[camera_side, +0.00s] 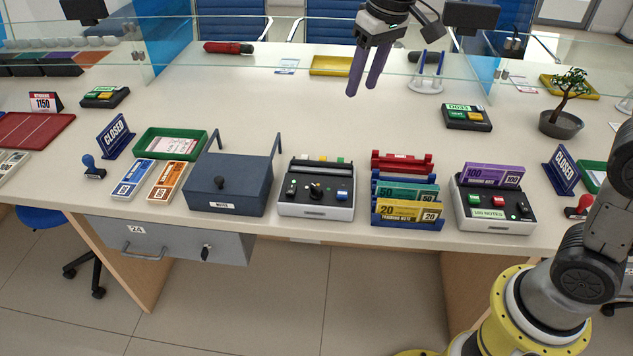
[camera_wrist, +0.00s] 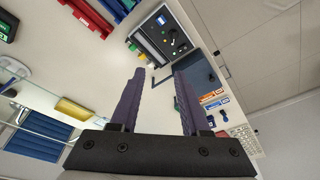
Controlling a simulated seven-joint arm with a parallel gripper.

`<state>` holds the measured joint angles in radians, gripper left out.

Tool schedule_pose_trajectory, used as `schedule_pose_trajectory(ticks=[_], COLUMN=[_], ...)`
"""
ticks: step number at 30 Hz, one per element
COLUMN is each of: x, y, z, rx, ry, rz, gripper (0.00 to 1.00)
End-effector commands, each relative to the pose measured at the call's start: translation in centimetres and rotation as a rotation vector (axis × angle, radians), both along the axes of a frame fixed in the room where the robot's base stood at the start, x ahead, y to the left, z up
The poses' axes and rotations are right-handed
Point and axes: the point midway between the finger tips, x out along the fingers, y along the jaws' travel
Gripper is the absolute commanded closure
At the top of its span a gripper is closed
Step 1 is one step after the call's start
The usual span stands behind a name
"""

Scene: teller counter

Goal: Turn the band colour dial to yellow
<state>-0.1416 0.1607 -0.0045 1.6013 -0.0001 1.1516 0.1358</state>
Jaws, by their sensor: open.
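The band colour dial (camera_side: 316,190) is a small dark knob on the sloped black top of a white machine (camera_side: 316,211) in the middle of the counter. My gripper (camera_side: 361,92) is open and empty, high above the counter, behind and to the right of the machine. Its two purple fingers (camera_wrist: 160,72) point toward the machine's side in the wrist view.
A dark blue box (camera_side: 228,190) with raised arms stands left of the machine. A glass screen (camera_side: 270,58) crosses the back. The counter behind the machine is clear.

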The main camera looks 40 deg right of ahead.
Motion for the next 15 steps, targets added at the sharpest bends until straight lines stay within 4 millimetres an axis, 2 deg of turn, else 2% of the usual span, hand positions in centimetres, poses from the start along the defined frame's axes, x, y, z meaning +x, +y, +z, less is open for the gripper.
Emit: schedule_pose_trajectory(ticks=[1,6,9,12,15], x=[1.8,5.5,6.5,6.6,6.5], y=[0.9,3.2,4.3,4.8,5.2], z=[-1.7,-6.9,-9.8,-12.0,-13.2], rx=[-0.005,-0.02,-0.029,-0.037,-0.042], ry=[0.034,0.122,0.167,0.209,0.229], rz=[0.011,0.045,0.061,0.071,0.079], gripper=[0.54,0.54,0.54,0.54,0.54])
